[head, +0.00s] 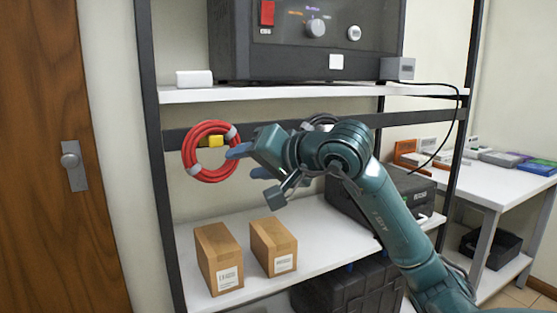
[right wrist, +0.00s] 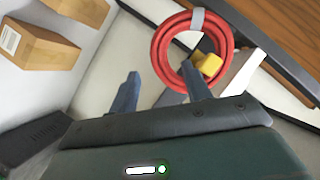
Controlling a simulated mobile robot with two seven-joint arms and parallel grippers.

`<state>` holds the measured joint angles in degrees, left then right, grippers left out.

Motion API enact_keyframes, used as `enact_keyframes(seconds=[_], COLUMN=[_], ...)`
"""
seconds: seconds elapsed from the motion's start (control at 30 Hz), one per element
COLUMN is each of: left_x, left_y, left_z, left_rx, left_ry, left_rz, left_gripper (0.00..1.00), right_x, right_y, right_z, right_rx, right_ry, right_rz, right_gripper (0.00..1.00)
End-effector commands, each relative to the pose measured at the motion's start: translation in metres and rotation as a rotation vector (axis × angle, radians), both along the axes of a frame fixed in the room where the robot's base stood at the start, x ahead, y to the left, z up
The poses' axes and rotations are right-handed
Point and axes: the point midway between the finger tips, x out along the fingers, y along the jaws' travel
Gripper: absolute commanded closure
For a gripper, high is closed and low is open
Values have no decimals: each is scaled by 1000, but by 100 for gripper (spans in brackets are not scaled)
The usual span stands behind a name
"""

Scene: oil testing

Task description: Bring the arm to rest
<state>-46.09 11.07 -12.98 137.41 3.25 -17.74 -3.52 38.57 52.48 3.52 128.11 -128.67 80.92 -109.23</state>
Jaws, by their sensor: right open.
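My right gripper (head: 246,163) is raised in front of the shelf rack, between the upper and the middle shelf. Its two blue fingers are apart, with nothing seen between them in the right wrist view (right wrist: 160,90). In the head view the fingertips point left, close to a red hose coil (head: 190,165) that hangs on the rack's dark crossbar. In the right wrist view one finger overlaps the lower edge of the coil (right wrist: 163,62); I cannot tell whether they touch. My left gripper is in neither view.
Two cardboard boxes (head: 218,258) (head: 272,246) stand on the middle shelf (head: 320,225) below my gripper. A black instrument (head: 320,45) stands on the upper shelf (head: 270,92). A black case (head: 355,200) is behind my arm. A white table (head: 480,183) stands right; a wooden door (head: 50,200) is left.

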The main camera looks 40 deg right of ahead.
Motion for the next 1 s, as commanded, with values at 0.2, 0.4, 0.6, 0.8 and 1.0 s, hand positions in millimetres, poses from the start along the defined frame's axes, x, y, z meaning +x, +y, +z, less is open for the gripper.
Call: enact_keyframes(seconds=[0.2,0.4,0.6,0.8,1.0], left_x=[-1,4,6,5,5], left_y=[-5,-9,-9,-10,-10], left_z=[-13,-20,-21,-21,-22], left_rx=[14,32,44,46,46], left_ry=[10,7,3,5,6], left_rz=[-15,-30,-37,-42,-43], left_gripper=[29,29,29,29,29], right_x=[-49,-81,-94,-95,-95], right_y=[-8,-13,-14,-14,-14], right_z=[13,24,29,30,30], right_rx=[-8,-1,0,0,0], right_ry=[-2,-2,-1,-1,-1], right_rz=[-4,-2,-1,0,-1], right_gripper=[52,52,52,52,52])
